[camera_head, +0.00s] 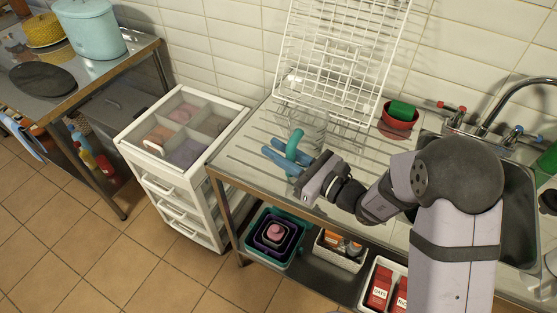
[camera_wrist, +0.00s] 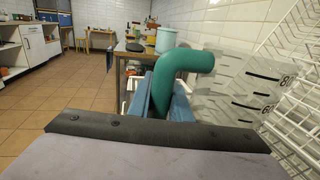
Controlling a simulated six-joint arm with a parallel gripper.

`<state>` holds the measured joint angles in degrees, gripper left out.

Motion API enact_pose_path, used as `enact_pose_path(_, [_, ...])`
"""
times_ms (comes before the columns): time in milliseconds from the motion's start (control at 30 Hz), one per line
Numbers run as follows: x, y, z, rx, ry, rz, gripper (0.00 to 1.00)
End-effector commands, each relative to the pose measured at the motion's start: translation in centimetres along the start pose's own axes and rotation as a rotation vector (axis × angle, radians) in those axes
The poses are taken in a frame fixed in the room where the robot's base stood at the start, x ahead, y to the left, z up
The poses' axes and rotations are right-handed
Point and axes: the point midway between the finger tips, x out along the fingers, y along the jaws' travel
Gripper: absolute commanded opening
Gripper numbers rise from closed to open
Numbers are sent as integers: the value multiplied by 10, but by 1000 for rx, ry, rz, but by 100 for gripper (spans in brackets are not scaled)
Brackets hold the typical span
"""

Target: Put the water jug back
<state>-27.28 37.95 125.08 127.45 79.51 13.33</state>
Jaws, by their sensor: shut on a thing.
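The water jug (camera_head: 312,128) is clear, with a teal handle (camera_head: 293,148), and is at the drainboard in front of the white wire rack. It looks about upright; whether its base touches the board I cannot tell. In the wrist view the handle (camera_wrist: 178,78) rises between my blue fingers, and the clear wall (camera_wrist: 225,88) with black marks and numbers is to the right. My gripper (camera_head: 275,152) is shut on the handle, reaching from the right. The jug's lower part is partly hidden by my fingers.
A white wire rack (camera_head: 340,55) leans on the tiled wall behind the jug. A red bowl with a green sponge (camera_head: 401,111) stands right, by the sink (camera_head: 520,210). A white drawer cart (camera_head: 180,190) is left. Bins (camera_head: 275,232) and boxes sit on the shelf below.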

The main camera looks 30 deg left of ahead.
Motion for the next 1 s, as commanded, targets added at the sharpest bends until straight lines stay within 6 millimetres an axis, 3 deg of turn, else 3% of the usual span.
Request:
enact_pose_path(233, [0,0,-6,0,-1,0,0])
enact_pose_path(600, [0,0,-40,-1,-1,-1,0])
enact_pose_path(1000, [0,0,-44,-2,-2,0,0])
